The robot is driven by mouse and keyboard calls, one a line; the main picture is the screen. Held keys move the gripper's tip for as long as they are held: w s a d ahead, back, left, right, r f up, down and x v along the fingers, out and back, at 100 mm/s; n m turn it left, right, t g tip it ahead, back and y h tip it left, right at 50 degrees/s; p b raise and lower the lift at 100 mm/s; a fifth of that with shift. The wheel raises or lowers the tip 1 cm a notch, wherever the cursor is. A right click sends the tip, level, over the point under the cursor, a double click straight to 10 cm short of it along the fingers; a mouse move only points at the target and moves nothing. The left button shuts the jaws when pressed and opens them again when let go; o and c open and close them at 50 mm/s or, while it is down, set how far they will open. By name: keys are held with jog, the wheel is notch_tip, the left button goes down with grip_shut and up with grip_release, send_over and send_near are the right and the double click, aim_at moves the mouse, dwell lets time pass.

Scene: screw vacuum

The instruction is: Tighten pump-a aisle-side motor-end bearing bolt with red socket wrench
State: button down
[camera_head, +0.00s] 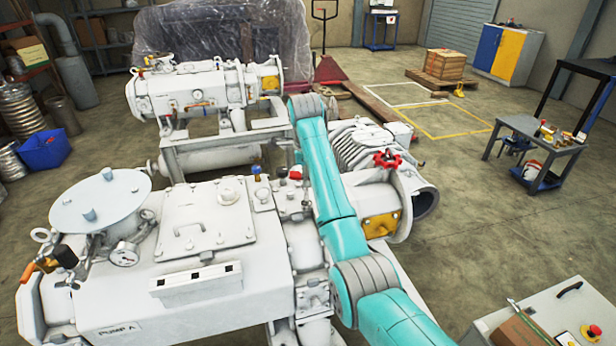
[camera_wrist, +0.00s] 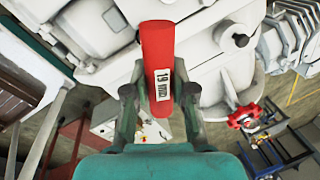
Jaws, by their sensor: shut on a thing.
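Pump A (camera_head: 215,308), a white machine with a "PUMP A" label, fills the lower left of the head view. In the wrist view, my gripper (camera_wrist: 158,92) is shut on the red socket wrench (camera_wrist: 157,50). The wrench shows a "19 mm" label and points up in the picture, towards white pump casing. A dark round bolt or plug head (camera_wrist: 240,40) shows on the casing to the right of the wrench, apart from it. I cannot tell if it is the motor-end bearing bolt. The wrench's far end and any contact there are unclear. In the head view, my arm hides the gripper.
A red handwheel (camera_head: 387,159) stands on the pump piping, right of my arm; a red handwheel also shows in the wrist view (camera_wrist: 245,117). A second white pump (camera_head: 190,88) stands behind. A control box (camera_head: 560,310) is at lower right.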

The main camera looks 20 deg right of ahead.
jog(key=shift+f, duration=0.15)
dwell(0.3)
jog(key=shift+r, duration=2.6)
